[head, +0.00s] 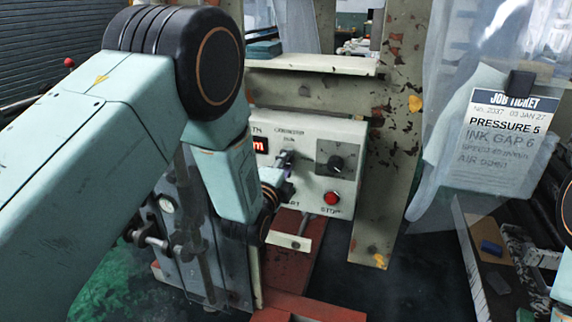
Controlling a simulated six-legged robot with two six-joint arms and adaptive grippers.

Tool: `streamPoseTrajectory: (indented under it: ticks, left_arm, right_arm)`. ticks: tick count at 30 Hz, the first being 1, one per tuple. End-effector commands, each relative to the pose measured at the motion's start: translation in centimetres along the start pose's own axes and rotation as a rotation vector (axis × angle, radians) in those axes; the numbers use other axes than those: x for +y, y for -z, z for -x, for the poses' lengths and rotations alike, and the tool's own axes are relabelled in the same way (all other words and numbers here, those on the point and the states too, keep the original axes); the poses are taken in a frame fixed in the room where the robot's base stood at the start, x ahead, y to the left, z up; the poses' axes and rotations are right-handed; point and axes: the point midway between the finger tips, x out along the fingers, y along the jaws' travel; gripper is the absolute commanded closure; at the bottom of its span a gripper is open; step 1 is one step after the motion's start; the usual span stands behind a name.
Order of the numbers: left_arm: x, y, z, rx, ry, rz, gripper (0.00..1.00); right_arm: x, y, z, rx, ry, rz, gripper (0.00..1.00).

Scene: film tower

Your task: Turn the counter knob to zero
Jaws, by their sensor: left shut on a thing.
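A pale control panel (309,130) is mounted on the frame ahead of me. A red-lit counter display (261,145) is at its left; my arm partly covers the panel there, and I cannot read the full number. My left gripper (283,169) reaches the panel from the lower left and is shut on a small dark knob (288,156) just right of the display, apparently the counter knob. Its pointer direction is too small to tell. A larger black knob (337,163) on a grey dial plate sits to the right, untouched. My right gripper is out of view.
A red button (332,198) is below the black dial. A chipped, rusty upright (388,150) stands right of the panel. A job ticket (500,130) hangs on plastic sheeting at right.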

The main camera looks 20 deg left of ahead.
Motion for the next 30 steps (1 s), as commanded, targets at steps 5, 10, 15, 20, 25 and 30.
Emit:
streamPoseTrajectory:
  ticks: [5, 10, 15, 20, 25, 30]
  left_arm:
    - [0.28, 0.01, 0.11, 0.000, -0.007, -0.004, 1.00]
    - [0.26, 0.03, 0.11, 0.001, -0.007, -0.003, 1.00]
    - [0.21, 0.05, 0.09, 0.002, -0.005, -0.003, 0.56]
    - [0.10, 0.05, 0.04, 0.002, -0.002, -0.002, 0.47]
    - [0.03, 0.06, 0.01, 0.002, -0.001, -0.002, 0.47]
    - [0.04, 0.07, 0.49, 0.002, -0.001, -0.002, 0.47]
  right_arm:
    - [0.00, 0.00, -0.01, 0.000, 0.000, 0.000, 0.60]
    - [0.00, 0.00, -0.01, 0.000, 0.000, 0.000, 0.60]
    - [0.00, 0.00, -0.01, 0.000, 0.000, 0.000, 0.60]
    - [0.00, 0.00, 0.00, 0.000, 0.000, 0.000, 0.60]
    - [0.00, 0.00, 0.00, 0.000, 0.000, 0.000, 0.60]
    - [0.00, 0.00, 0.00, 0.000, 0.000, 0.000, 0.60]
